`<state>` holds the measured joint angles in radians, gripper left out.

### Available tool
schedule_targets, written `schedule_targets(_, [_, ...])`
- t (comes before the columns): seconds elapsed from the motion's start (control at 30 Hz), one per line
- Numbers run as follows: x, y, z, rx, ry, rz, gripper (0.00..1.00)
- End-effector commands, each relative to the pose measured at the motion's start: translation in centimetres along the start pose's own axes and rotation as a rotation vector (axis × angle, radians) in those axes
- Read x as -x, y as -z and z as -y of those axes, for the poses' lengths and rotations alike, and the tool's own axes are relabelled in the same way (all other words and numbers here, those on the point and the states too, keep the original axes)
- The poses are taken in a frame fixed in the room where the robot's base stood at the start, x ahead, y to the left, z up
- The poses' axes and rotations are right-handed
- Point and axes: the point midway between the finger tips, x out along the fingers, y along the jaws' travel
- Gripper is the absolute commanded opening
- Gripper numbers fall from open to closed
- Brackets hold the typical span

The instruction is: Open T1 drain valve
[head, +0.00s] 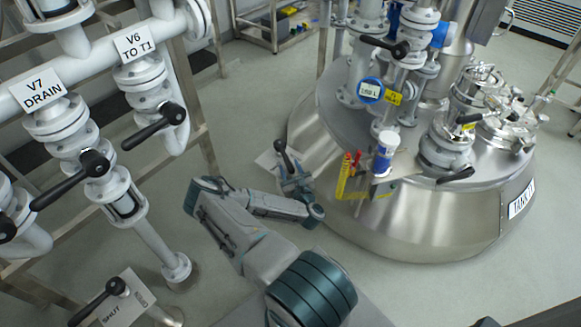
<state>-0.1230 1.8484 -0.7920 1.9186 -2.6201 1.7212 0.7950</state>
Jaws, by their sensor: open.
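A steel tank (400,235) with a partly readable "TANK" label (521,199) stands at the right. At its left lower side, a black lever handle (283,153) rises steeply beside a pale plate (266,161); this looks like the tank's drain valve, but its body is mostly hidden. My gripper (297,184) is open beside the tank, just below the lever in the picture. My arm comes up from the bottom centre. I cannot tell whether the fingers touch the lever or surround it.
White pipes at the left carry valves with black levers and signs "V7 DRAIN" (38,90) and "V6 TO T1" (134,45). A "SHUT" plate (127,298) is at the lower left. A yellow tool holder (345,180) hangs on the tank. Grey floor is clear between.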

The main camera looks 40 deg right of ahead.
Motion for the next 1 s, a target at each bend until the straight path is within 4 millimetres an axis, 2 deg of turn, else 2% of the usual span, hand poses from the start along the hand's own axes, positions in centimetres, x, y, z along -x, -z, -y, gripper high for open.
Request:
schedule_targets(0.4, [9.1, -0.1, 0.3, 0.003, 0.006, -0.007, 0.42])
schedule_targets(0.53, [11.2, 0.0, 0.3, 0.002, 0.005, -0.006, 0.42])
schedule_targets(0.7, [12.7, 0.0, 0.3, 0.003, 0.006, -0.004, 0.42])
schedule_targets(1.0, [13.0, 0.0, 0.3, 0.002, 0.007, -0.003, 0.42])
